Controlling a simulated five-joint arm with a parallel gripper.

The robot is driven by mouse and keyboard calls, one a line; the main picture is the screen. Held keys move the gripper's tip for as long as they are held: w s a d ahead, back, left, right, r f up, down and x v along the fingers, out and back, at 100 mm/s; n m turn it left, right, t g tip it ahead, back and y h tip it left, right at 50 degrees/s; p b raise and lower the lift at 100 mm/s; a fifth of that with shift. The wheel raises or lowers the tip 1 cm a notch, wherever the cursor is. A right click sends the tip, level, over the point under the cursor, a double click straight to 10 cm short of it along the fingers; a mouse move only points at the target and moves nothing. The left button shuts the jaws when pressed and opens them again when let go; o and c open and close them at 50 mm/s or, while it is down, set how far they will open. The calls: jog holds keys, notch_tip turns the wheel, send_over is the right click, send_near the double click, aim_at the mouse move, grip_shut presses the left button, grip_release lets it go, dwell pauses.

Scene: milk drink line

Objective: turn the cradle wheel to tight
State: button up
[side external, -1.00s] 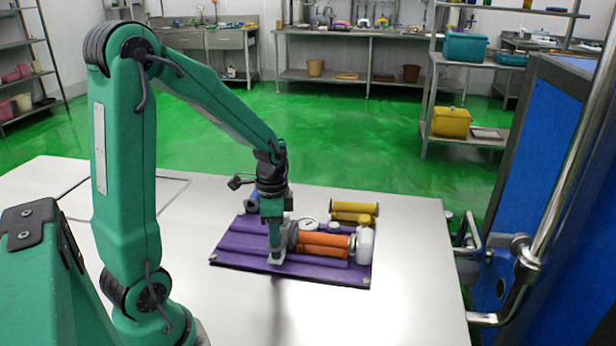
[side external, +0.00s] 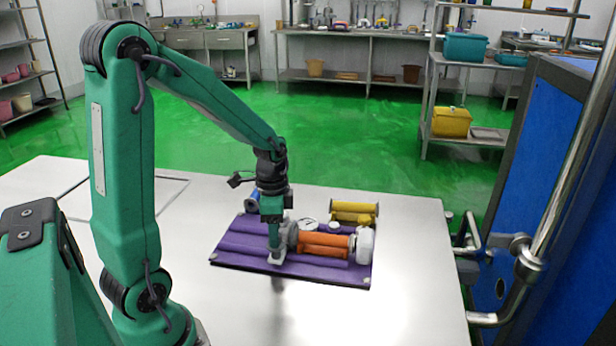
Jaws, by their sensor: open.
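A purple base plate (side external: 235,246) lies on the steel table. An orange cylinder (side external: 325,240) lies across it. A grey round part (side external: 292,236) sits at the cylinder's left end, and a white round part (side external: 365,246) stands at its right end. I cannot tell for sure which of these is the cradle wheel, and no tight mark is readable. My gripper (side external: 276,254) points down at the left end, close beside the grey part. It is open. The arm's end hides part of the grey piece, and I cannot tell whether the fingers touch it.
A white round dial (side external: 308,224) sits behind the orange cylinder. Yellow cylinders (side external: 354,209) lie at the plate's back right, and a blue cylinder (side external: 252,204) lies behind my arm. The steel table (side external: 420,290) is bare at right and front. A blue cabinet (side external: 540,180) with pipes stands at right.

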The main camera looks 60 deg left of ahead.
jog(key=shift+r, duration=3.65)
jog(key=shift+r, duration=0.1)
jog(key=s+d+r+n+t, duration=0.5)
jog(key=s+d+r+n, duration=0.1)
jog(key=d, duration=0.5)
jog(key=shift+s+d+r+t, duration=0.2)
jog(key=shift+s+r+t, duration=0.1)
jog(key=shift+s+r, duration=0.5)
jog(key=shift+s+f, duration=0.15)
